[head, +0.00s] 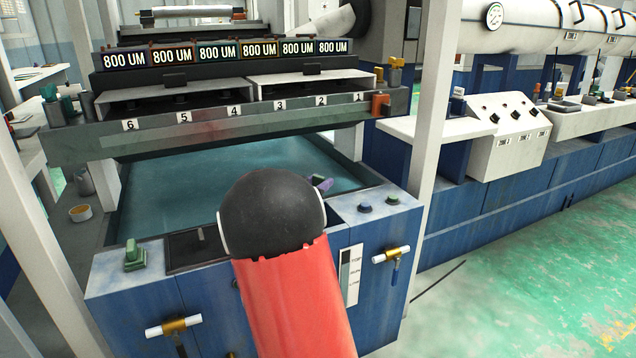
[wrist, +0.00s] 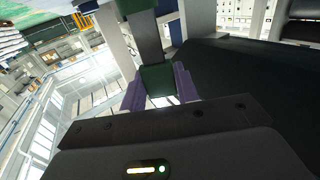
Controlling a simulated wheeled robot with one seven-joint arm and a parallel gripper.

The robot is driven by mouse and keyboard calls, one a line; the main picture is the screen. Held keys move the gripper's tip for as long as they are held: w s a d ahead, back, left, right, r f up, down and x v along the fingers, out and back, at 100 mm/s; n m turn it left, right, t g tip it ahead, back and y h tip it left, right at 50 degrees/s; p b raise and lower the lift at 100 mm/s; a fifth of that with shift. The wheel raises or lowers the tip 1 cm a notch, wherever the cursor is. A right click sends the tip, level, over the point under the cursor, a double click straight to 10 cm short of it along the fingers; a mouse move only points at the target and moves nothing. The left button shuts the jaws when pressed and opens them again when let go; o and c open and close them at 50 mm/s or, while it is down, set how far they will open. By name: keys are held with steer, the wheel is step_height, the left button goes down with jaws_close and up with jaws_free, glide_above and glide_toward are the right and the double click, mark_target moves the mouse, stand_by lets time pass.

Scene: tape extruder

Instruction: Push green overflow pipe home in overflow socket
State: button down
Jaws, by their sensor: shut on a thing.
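My gripper (wrist: 158,92) shows two purple fingers in the wrist view, shut on a dark green block-like piece, which I take to be the green overflow pipe (wrist: 157,76). A grey bar stands just beyond the green piece. In the head view, my red and black arm hides most of the gripper; only a purple finger part (head: 321,183) shows at the arm's right, over the tank's front edge. The pipe is hidden in the head view. I cannot make out the overflow socket or how far the pipe sits in it.
The blue tank (head: 165,205) holds teal water behind my arm. A dark recess (head: 192,247) and a green knob (head: 135,254) are on its front top at left. Two blue buttons (head: 378,202) are at right. A numbered beam (head: 225,125) crosses above.

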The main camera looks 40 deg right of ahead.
steer(key=c, duration=1)
jaws_free()
steer(key=shift+o, duration=0.2)
step_height(320, 180, up, 20)
steer(key=p, duration=0.4)
